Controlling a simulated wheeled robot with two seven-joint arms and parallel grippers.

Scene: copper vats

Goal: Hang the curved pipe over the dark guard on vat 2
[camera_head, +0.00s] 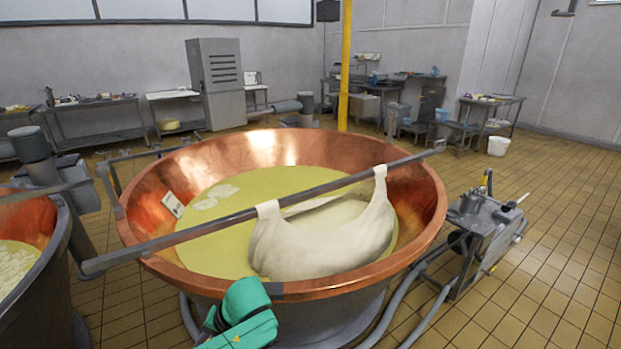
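A large copper vat (160,195) fills the middle of the view, holding yellowish liquid. A small white label (173,204) sits on its inner left wall; I cannot read its number. A short dark grey piece (272,290) shows at the vat's front rim, beside a teal block. I cannot tell whether this piece is the dark guard. I cannot single out the curved pipe; curved grey hoses (429,312) run on the floor at the right of the vat. The teal block at bottom centre seems to be part of my arm. No gripper fingers can be made out.
A grey bar (215,227) lies across the vat, with a pale cloth bundle (330,240) slung from it. A second vat (55,245) is cut off at left. A pump cart (487,225) stands at right. Tiled floor (570,250) is free at far right.

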